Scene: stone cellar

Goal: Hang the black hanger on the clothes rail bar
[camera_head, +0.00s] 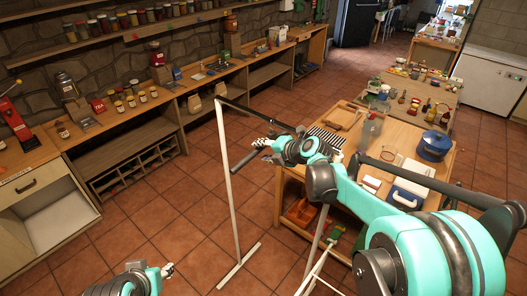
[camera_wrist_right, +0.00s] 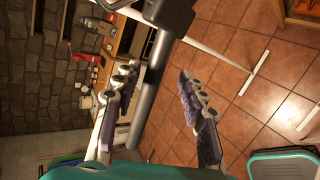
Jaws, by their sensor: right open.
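The clothes rail (camera_head: 226,160) stands on the floor in the middle of the head view, with a white upright and a black top bar (camera_head: 250,113). My right gripper (camera_head: 262,144) is beside the rail, below the bar in the picture. In the right wrist view its fingers (camera_wrist_right: 158,75) are open and apart. A dark rod (camera_head: 246,160) shows by these fingers; a dark cylinder (camera_wrist_right: 147,108) shows between them in the wrist view. I cannot tell whether either belongs to the hanger or touches the fingers. No whole black hanger is recognisable. My left gripper (camera_head: 166,270) is low at the left; its jaws are unclear.
A wooden table (camera_head: 285,188) with a blue pot (camera_head: 433,146) and other items stands right of the rail, partly hidden by my right arm. Shelves and a long counter (camera_head: 130,128) line the stone wall. Tiled floor (camera_head: 180,225) is clear left of the rail.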

